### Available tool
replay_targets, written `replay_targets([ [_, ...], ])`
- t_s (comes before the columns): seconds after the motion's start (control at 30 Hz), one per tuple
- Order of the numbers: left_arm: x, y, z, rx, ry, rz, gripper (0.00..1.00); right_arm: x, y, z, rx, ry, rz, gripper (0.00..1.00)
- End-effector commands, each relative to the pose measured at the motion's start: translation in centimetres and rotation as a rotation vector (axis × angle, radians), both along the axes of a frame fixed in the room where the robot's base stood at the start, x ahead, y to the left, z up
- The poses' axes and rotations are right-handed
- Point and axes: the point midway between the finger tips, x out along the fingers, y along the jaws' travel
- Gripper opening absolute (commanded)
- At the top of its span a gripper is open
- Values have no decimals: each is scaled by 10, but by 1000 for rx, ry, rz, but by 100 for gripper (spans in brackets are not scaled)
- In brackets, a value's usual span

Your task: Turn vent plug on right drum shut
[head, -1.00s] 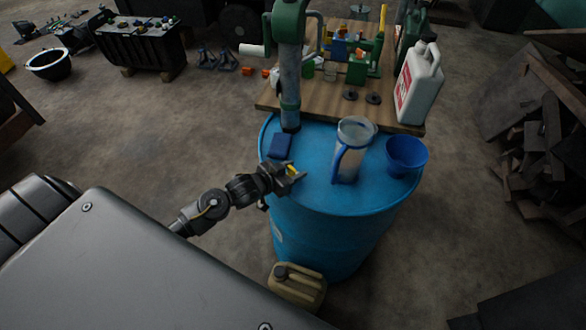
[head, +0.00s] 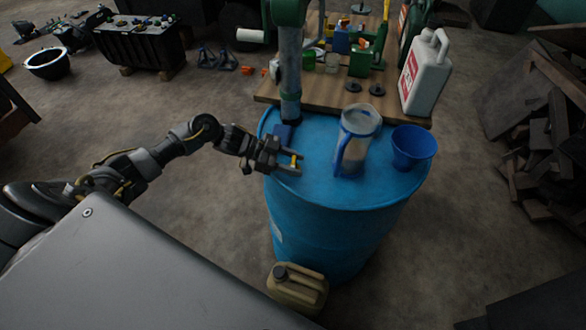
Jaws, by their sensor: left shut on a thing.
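One blue drum (head: 335,225) stands upright in the middle of the head view. A small yellow piece, likely the vent plug (head: 294,161), shows at the left part of the drum's top. My left gripper (head: 296,164) reaches in from the left over the rim and is shut on this yellow piece, one finger on each side of it. The fingers hide part of the piece, so I cannot tell which way it is turned. My right gripper is not in view.
A clear jug with a blue handle (head: 357,140), a blue funnel-like cup (head: 413,147) and a green-headed pump pipe (head: 290,85) stand on the drum. A wooden bench (head: 330,92) with cans lies behind. A tan jerrycan (head: 297,290) sits on the floor in front.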

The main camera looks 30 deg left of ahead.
Motion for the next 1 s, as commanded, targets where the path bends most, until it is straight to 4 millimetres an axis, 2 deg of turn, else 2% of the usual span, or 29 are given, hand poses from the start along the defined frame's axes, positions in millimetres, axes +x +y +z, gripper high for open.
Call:
replay_targets([
  [0.03,2,0,-4,0,-6,-25,21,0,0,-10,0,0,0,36],
  [0.3,1,-1,-1,-1,-4,-116,21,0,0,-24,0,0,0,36],
  [0.83,0,-2,0,-1,-3,-141,21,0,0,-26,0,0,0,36],
  [0.87,0,-2,0,-1,-3,-141,45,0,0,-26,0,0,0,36],
  [1.0,0,-1,0,-1,-3,-139,63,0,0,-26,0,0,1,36],
])
